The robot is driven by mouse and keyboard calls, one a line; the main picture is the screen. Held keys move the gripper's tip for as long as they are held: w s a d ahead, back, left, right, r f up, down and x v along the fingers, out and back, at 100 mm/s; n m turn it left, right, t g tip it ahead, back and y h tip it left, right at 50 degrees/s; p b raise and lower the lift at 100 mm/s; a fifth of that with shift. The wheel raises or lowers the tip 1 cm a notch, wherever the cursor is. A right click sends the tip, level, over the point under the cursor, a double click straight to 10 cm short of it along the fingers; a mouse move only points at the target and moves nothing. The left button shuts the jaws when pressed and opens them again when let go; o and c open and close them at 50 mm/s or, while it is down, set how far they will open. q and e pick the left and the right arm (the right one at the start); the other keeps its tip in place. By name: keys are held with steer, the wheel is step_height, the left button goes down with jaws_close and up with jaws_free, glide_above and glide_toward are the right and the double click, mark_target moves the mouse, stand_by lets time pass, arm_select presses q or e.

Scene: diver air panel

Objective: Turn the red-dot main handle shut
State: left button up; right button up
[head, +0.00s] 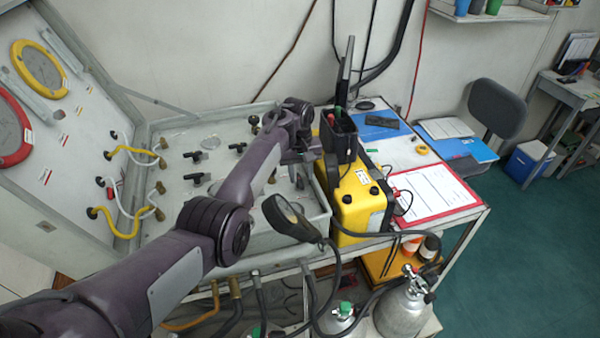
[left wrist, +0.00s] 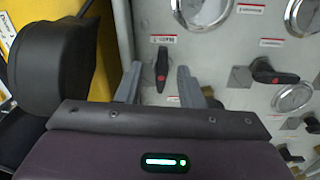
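In the left wrist view a black handle with a red mark (left wrist: 162,62) stands on the grey panel (left wrist: 225,55), below a small white label. It points along the picture's up-down direction. My left gripper (left wrist: 158,88) is open, its two grey fingers either side of the handle's lower end in the picture. I cannot tell whether they touch it. A second black handle (left wrist: 268,74) with a red mark lies sideways to the right. In the head view my left gripper (head: 306,153) is over the panel's right part, and my arm hides the handle there. My right gripper is not in view.
A yellow case (head: 360,205) with a black holder (head: 338,140) stands close to the right of my left gripper. Other black handles (head: 197,178) and yellow hoses (head: 128,150) are on the panel's left.

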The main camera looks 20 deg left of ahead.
arm_select(q)
steer(key=shift+a+f, duration=0.25)
steer(key=shift+f, duration=0.6)
steer(key=shift+d, duration=0.1)
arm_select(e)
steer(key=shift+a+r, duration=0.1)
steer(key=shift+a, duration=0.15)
arm_select(q)
steer(key=shift+c, duration=0.8)
jaws_close()
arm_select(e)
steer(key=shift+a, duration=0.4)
